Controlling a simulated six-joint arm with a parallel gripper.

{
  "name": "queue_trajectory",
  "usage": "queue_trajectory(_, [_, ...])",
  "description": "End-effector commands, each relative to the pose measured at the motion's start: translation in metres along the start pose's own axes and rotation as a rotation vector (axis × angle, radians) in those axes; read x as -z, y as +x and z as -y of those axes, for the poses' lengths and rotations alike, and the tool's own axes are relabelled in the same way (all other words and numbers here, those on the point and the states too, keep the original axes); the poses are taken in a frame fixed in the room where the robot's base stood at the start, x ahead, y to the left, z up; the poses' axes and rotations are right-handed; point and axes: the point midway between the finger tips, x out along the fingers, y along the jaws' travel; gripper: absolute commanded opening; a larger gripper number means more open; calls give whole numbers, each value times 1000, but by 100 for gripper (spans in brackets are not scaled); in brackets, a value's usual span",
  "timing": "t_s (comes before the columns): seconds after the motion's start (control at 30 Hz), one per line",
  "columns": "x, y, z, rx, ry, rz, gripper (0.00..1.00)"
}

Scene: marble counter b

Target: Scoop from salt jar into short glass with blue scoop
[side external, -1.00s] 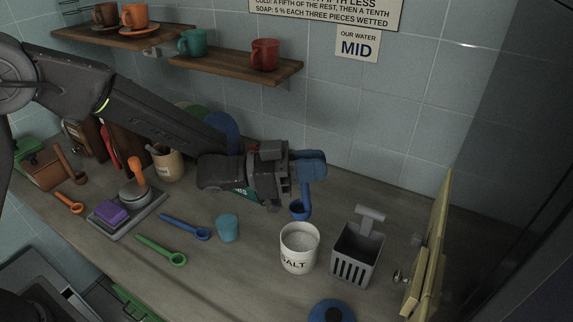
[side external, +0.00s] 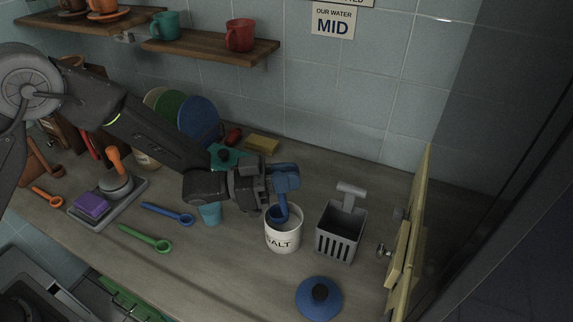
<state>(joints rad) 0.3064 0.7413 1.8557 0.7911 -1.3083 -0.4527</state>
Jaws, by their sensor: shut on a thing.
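My gripper (side external: 268,187) is shut on a blue scoop (side external: 283,200), holding it upright with the bowl down. The scoop's bowl is inside the mouth of the white salt jar (side external: 283,239), lettered "SALT". Whether the bowl holds salt cannot be told. The short teal glass (side external: 209,213) stands to the left of the jar, partly hidden behind my arm. A second, darker blue measuring spoon (side external: 168,213) lies on the counter further left.
A grey slotted caddy (side external: 340,235) stands close right of the jar. A blue lid (side external: 319,298) lies in front. A green spoon (side external: 146,238) and a scale-like stand with a purple block (side external: 92,205) are left. Colored plates (side external: 197,118) lean on the wall behind my arm.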

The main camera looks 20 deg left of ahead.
Motion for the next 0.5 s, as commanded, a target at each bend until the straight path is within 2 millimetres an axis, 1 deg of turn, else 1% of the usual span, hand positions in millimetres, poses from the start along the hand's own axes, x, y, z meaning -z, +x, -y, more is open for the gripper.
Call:
queue_trajectory(0.3, [-28, 0, 0, -1, -1, 1, 0])
queue_trajectory(0.5, [-43, 1, 0, -2, -1, -1, 0])
